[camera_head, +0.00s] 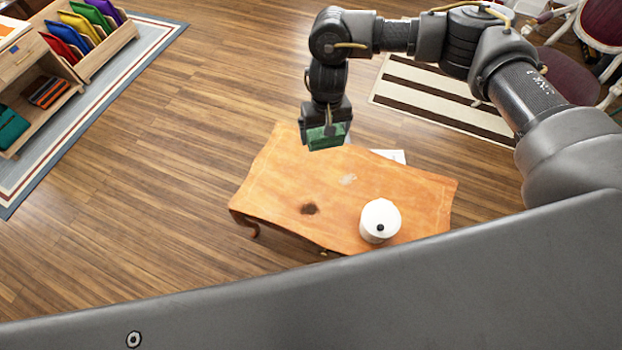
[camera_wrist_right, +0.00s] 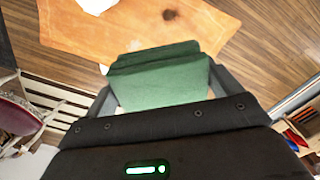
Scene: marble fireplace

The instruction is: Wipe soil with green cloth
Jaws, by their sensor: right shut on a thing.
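The green cloth (camera_head: 325,136) is held in my right gripper (camera_head: 326,128), above the far edge of the wooden table (camera_head: 270,190). In the right wrist view the folded green cloth (camera_wrist_right: 158,78) sits between the two fingers. The dark brown soil patch (camera_head: 310,209) lies on the tabletop, nearer the front than the gripper, and shows in the right wrist view (camera_wrist_right: 170,14) beyond the cloth. The cloth is apart from the soil. My left gripper is not in view.
A white round lidded container (camera_head: 380,219) stands on the table right of the soil. A pale smudge (camera_head: 348,180) is on the tabletop. A striped rug (camera_head: 440,100) lies behind, and a shelf (camera_head: 70,85) stands far left. The floor left of the table is clear.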

